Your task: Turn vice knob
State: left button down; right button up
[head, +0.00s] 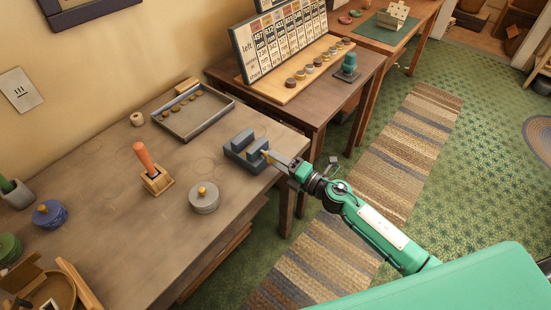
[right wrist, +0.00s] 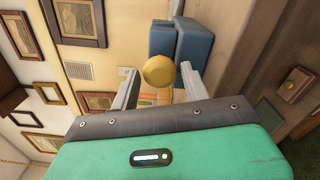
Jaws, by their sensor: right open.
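The blue-grey vice (head: 240,145) stands on the wooden workbench near its right edge. Its yellow round knob (head: 265,152) faces my right gripper (head: 272,157), which reaches in from the right. In the right wrist view the vice (right wrist: 182,38) is at the top, with the knob (right wrist: 159,71) in front of it. The open fingers of my right gripper (right wrist: 159,76) stand on either side of the knob, with a visible gap at the right finger. Whether the left finger touches the knob is hard to tell. My left gripper is not in view.
On the workbench (head: 110,210) are a grey tray (head: 192,116), an orange-handled tool in a wooden holder (head: 148,168) and a round grey tin (head: 204,198). A second table (head: 290,115) with a number board (head: 280,40) stands behind.

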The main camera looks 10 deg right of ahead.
jog(key=c, duration=0.6)
jog(key=shift+o, duration=0.2)
jog(key=m+p, duration=0.2)
jog(key=m, duration=0.1)
jog(key=m+p, duration=0.2)
jog(key=m, duration=0.1)
jog(key=shift+m+p, duration=0.3)
